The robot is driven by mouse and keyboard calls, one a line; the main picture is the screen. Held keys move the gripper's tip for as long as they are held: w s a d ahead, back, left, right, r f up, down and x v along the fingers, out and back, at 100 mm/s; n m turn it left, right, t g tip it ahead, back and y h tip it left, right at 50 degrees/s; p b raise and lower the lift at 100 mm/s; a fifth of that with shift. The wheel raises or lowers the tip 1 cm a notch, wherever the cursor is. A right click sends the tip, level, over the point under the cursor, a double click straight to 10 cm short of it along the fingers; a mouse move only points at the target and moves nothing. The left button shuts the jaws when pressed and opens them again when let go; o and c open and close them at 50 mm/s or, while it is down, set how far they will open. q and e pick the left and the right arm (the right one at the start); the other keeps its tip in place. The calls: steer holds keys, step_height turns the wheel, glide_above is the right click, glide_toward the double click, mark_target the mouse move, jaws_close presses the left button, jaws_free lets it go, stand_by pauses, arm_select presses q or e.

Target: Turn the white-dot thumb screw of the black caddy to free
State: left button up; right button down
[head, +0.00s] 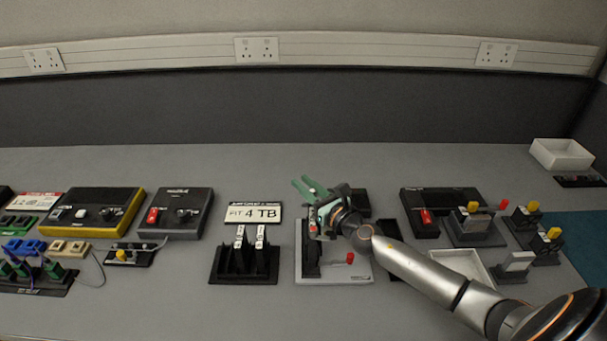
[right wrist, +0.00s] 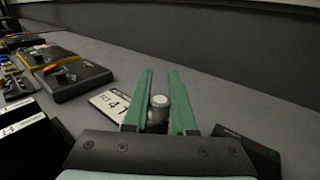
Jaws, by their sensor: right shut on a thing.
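My right gripper (head: 309,187) is over the middle of the bench, just right of the 4 TB sign, with its green fingers pointing back and left. In the right wrist view its two fingers (right wrist: 160,82) are closed on a small grey cylindrical knob with a pale round top (right wrist: 159,103), which looks like a thumb screw. A white dot cannot be made out on it. What the knob is fixed to is hidden by the gripper, so I cannot tell the black caddy there for certain. My left gripper is not in view.
A light grey plate (head: 333,278) with a red knob (head: 350,258) lies below my right gripper. A black rack (head: 245,279) with white-labelled units stands to its left, before the 4 TB sign (head: 254,212). Black boxes and yellow-topped parts stand at right. The back bench strip is clear.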

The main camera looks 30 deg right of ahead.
steer(key=shift+h, duration=0.3)
steer(key=shift+d, duration=0.1)
steer(key=c, duration=0.7)
jaws_free()
steer(key=shift+s+d+b, duration=0.15)
steer(key=shift+s+b, duration=0.2)
steer(key=shift+s, duration=2.8)
steer(key=shift+s+d+b, duration=0.1)
steer(key=shift+s+b, duration=0.25)
steer(key=shift+s, duration=2.75)
